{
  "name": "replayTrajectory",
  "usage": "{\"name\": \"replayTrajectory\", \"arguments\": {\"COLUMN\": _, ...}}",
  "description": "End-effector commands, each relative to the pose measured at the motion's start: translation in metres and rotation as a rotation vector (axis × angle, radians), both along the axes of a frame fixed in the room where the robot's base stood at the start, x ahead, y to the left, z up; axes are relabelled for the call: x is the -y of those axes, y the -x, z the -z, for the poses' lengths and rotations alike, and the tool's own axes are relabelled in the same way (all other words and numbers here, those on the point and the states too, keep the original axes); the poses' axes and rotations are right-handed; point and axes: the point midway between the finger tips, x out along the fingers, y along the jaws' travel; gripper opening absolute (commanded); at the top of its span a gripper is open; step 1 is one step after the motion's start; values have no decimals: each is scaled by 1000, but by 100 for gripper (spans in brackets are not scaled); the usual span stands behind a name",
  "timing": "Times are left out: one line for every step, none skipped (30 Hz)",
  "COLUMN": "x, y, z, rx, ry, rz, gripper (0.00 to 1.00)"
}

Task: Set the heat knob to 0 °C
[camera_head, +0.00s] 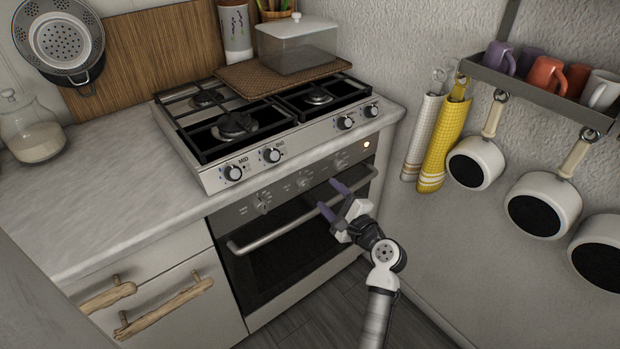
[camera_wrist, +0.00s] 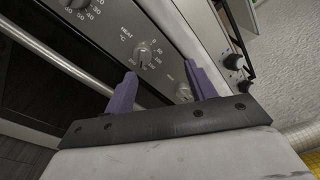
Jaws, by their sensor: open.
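The heat knob (camera_wrist: 143,52) is a small grey dial on the oven's control panel, with "HEAT °C" printed beside it in the wrist view. In the head view it appears to be the middle dial (camera_head: 304,182) of the panel. The marks around it are small, and I cannot tell its exact setting. My gripper (camera_head: 330,196) is open and empty, in front of the panel's right part and near the oven handle. In the wrist view my purple fingers (camera_wrist: 160,75) stand apart, with the heat knob beyond and nearer the left finger. No contact shows.
The oven handle (camera_head: 290,229) runs below the panel. Another dial (camera_head: 263,203) is left of the heat knob, and a third (camera_wrist: 184,92) shows near my right finger. Stove knobs (camera_head: 272,155) line the edge above. A lamp (camera_head: 366,144) glows at the panel's right. Pans (camera_head: 475,163) hang at right.

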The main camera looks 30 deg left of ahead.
Motion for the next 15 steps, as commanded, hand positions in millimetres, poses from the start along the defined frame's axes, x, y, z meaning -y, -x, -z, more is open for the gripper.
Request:
{"name": "replayTrajectory", "arguments": {"x": 17, "y": 2, "z": 13, "rx": -131, "ry": -55, "rz": -18, "gripper": 56}}
{"name": "replayTrajectory", "arguments": {"x": 24, "y": 5, "z": 21, "rx": -194, "ry": -87, "rz": -31, "gripper": 56}}
{"name": "replayTrajectory", "arguments": {"x": 31, "y": 9, "z": 28, "rx": -263, "ry": -123, "rz": -48, "gripper": 56}}
{"name": "replayTrajectory", "arguments": {"x": 36, "y": 11, "z": 32, "rx": -302, "ry": -147, "rz": -57, "gripper": 56}}
{"name": "replayTrajectory", "arguments": {"x": 39, "y": 13, "z": 36, "rx": -335, "ry": -164, "rz": -66, "gripper": 56}}
{"name": "replayTrajectory", "arguments": {"x": 43, "y": 14, "z": 39, "rx": -366, "ry": -184, "rz": -73, "gripper": 56}}
{"name": "replayTrajectory", "arguments": {"x": 44, "y": 15, "z": 40, "rx": -382, "ry": -192, "rz": -77, "gripper": 56}}
{"name": "replayTrajectory", "arguments": {"x": 43, "y": 16, "z": 41, "rx": -392, "ry": -199, "rz": -82, "gripper": 56}}
{"name": "replayTrajectory", "arguments": {"x": 42, "y": 15, "z": 42, "rx": -398, "ry": -203, "rz": -85, "gripper": 56}}
{"name": "replayTrajectory", "arguments": {"x": 39, "y": 14, "z": 41, "rx": -398, "ry": -204, "rz": -86, "gripper": 56}}
{"name": "replayTrajectory", "arguments": {"x": 36, "y": 13, "z": 41, "rx": -397, "ry": -204, "rz": -87, "gripper": 56}}
{"name": "replayTrajectory", "arguments": {"x": 30, "y": 11, "z": 40, "rx": -396, "ry": -203, "rz": -88, "gripper": 56}}
{"name": "replayTrajectory", "arguments": {"x": 26, "y": 9, "z": 40, "rx": -396, "ry": -202, "rz": -88, "gripper": 56}}
{"name": "replayTrajectory", "arguments": {"x": 21, "y": 7, "z": 40, "rx": -396, "ry": -202, "rz": -88, "gripper": 56}}
{"name": "replayTrajectory", "arguments": {"x": 13, "y": 4, "z": 40, "rx": -396, "ry": -201, "rz": -89, "gripper": 56}}
